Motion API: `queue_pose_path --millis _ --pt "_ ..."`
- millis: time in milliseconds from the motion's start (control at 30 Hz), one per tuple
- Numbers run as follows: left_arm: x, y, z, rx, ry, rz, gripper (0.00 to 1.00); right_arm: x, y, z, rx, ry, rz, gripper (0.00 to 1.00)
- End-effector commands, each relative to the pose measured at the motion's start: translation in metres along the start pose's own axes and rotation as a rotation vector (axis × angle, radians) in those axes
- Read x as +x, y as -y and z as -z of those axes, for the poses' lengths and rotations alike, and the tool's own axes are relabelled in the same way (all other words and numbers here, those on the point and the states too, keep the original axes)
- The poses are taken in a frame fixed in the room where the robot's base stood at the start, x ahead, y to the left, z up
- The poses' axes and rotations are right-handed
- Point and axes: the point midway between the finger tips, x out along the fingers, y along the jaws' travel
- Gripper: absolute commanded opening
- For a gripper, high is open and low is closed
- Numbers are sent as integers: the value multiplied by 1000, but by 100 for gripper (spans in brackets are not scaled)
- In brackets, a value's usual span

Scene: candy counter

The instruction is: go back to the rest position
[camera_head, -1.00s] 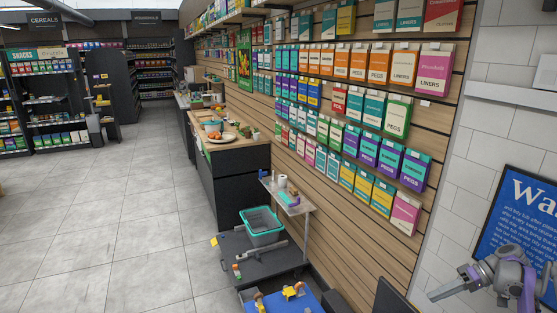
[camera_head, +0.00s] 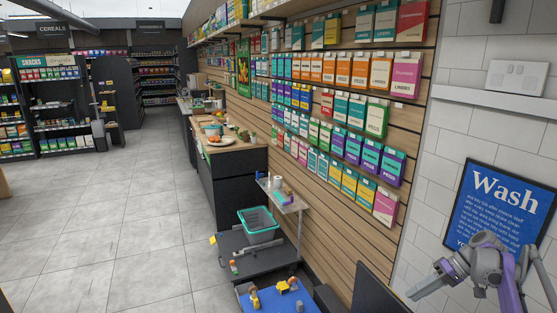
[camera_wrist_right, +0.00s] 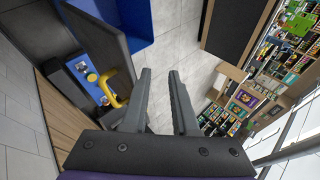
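My right gripper (camera_head: 412,292) shows at the lower right of the head view, in front of the tiled wall and below the blue "Wash" poster (camera_head: 502,205). In the right wrist view its two grey fingers (camera_wrist_right: 159,72) stand apart with nothing between them, so it is open and empty. My left gripper is not in the head view.
A slatted wall of hanging packets (camera_head: 340,110) runs along the right. A black cart with a teal basket (camera_head: 258,225) stands low at the centre, below a small shelf (camera_head: 284,196). A blue surface (camera_head: 275,298) holds yellow items. The tiled floor (camera_head: 120,220) at left is clear.

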Motion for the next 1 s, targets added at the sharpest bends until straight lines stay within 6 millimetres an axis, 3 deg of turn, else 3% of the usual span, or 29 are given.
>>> queue_pose_path --millis 33,267,500,733,1000 --pt "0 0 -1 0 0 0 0 6 18 0 9 8 -31 27" --pt "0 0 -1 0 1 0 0 40 91 -21 59 15 -216 27" --pt "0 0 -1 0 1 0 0 77 152 -77 68 -22 -405 27" --pt "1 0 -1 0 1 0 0 113 185 -152 35 -101 -563 27" --pt "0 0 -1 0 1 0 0 156 189 -245 -47 -232 -696 27"
